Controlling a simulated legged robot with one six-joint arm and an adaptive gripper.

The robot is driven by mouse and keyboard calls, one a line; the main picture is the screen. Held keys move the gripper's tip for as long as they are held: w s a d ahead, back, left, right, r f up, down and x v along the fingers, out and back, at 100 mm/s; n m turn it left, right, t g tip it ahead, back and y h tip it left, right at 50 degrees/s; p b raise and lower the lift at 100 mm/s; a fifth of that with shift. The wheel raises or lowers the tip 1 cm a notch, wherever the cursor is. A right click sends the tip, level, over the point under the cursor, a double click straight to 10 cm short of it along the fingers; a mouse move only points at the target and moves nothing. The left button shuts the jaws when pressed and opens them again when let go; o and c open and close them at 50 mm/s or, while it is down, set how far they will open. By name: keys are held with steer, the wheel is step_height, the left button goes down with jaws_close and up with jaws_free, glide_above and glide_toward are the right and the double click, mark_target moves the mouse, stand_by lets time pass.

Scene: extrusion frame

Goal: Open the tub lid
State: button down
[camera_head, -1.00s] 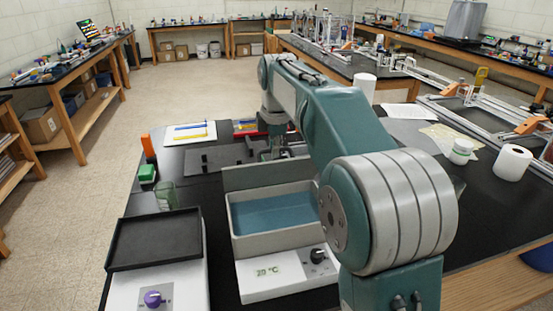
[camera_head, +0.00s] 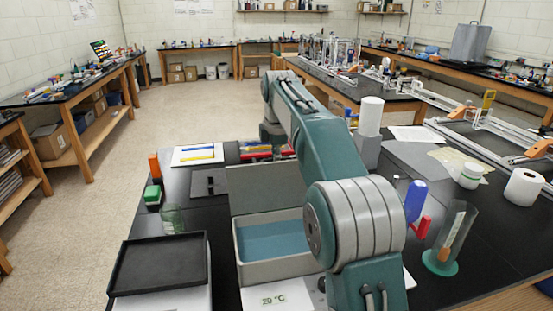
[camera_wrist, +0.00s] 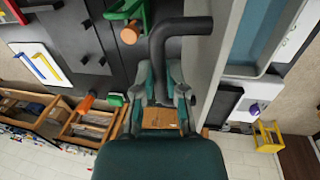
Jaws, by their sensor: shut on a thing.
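The tub (camera_head: 278,268) is a light grey box with a blue inside, and it stands uncovered in the head view. Its grey lid (camera_head: 262,188) stands about upright at the tub's far edge. In the wrist view the lid (camera_wrist: 205,70) shows nearly edge-on, beside the tub's blue inside (camera_wrist: 262,30). My gripper (camera_wrist: 160,78) is on the lid's outer side, shut on the bent black lid handle (camera_wrist: 180,26). The handle's lower end runs between the fingers. In the head view the lid and my arm hide the gripper.
A black tray (camera_head: 160,262) stands left of the tub, with a glass beaker (camera_head: 172,218) behind it. A green-based cylinder (camera_head: 441,262) and a blue-and-red item (camera_head: 415,203) stand right of my arm. A white roll (camera_head: 370,117) stands behind my arm.

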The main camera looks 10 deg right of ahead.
steer(key=shift+w, duration=0.3)
steer(key=c, duration=0.7)
jaws_free()
steer(key=shift+w+f, duration=0.1)
steer(key=shift+w, duration=0.2)
steer(key=r, duration=0.3)
steer(key=s+r, duration=0.1)
steer(key=r, duration=0.3)
steer(key=shift+s+a+r, duration=0.1)
steer(key=shift+s, duration=0.1)
